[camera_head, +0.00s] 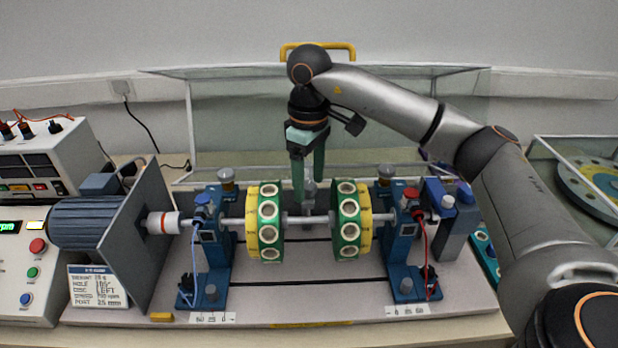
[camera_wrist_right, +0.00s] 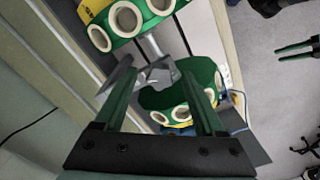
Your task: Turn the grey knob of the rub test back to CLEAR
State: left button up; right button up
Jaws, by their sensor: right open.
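The grey knob (camera_head: 308,188) is in the middle of the rig, behind the shaft and between the two green-and-yellow discs. My right gripper (camera_head: 309,194) points down over it from behind, with its dark green fingers apart. In the right wrist view the grey knob (camera_wrist_right: 160,74) lies ahead, between the tips of the open fingers (camera_wrist_right: 158,70). I cannot tell whether a finger touches it. The knob's markings, including CLEAR, cannot be read. My left gripper is outside the head view; dark green fingers, probably its own, show at the right edge of the wrist view (camera_wrist_right: 298,48).
The left disc (camera_head: 268,232) and right disc (camera_head: 347,225) stand close on either side, on a shaft (camera_head: 305,220) between blue supports. A blue motor (camera_head: 95,222) is at the left. A clear guard (camera_head: 235,120) with a yellow handle (camera_head: 320,47) stands behind. The front of the base is open.

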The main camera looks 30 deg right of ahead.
aim_at(308, 185)
notch_tip(308, 185, up, 5)
jog(key=shift+f, duration=0.15)
notch_tip(308, 185, up, 8)
jog(key=p, duration=0.1)
jog(key=shift+p, duration=0.4)
jog(key=shift+f, duration=0.1)
